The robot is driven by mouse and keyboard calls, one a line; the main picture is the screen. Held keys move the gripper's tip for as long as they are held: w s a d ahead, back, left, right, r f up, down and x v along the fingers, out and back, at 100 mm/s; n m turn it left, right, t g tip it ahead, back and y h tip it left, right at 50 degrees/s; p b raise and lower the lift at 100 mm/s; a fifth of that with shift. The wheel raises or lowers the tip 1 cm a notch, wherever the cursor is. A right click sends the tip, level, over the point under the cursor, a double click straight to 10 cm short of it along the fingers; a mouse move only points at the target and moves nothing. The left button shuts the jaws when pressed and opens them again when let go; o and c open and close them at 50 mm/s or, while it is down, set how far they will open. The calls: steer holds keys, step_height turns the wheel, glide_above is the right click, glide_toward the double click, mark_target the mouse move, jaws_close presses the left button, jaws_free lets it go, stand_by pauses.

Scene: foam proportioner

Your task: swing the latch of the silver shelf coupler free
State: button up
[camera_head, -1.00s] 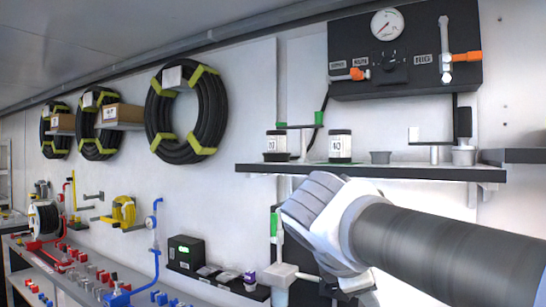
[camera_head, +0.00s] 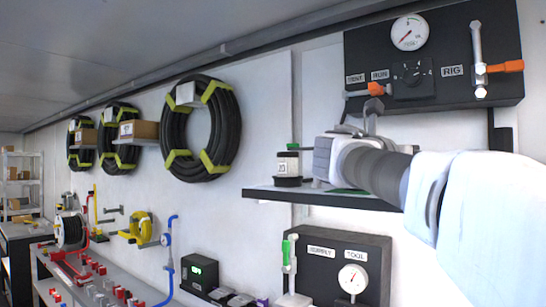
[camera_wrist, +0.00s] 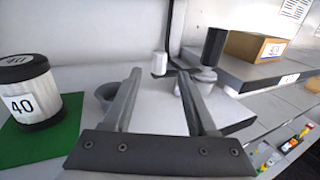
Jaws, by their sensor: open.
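In the wrist view my gripper (camera_wrist: 160,80) is open, its two fingers apart with nothing between them, over the shelf. Just beyond the fingertips, a short white cylinder (camera_wrist: 159,63) stands up. Right of it is a grey cup-like fitting (camera_wrist: 204,75) with an upright black grip (camera_wrist: 215,44) behind it; this seems to be the silver coupler. The right finger overlaps the fitting in the picture; contact cannot be told. The latch bar is not clearly visible. In the head view my arm hides this part of the shelf (camera_head: 300,196).
A jar labelled 40 (camera_wrist: 32,100) stands on a green mat (camera_wrist: 45,145) left of my gripper. A grey cup (camera_wrist: 106,94) sits close by the left finger. A cardboard box (camera_wrist: 258,47) is on a ledge at right. A black gauge panel (camera_head: 430,65) hangs above.

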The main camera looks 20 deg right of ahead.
steer(key=p+x, duration=0.2)
steer(key=x, duration=0.9)
steer(key=shift+p, duration=0.3)
steer(key=shift+f, duration=0.1)
jaws_close()
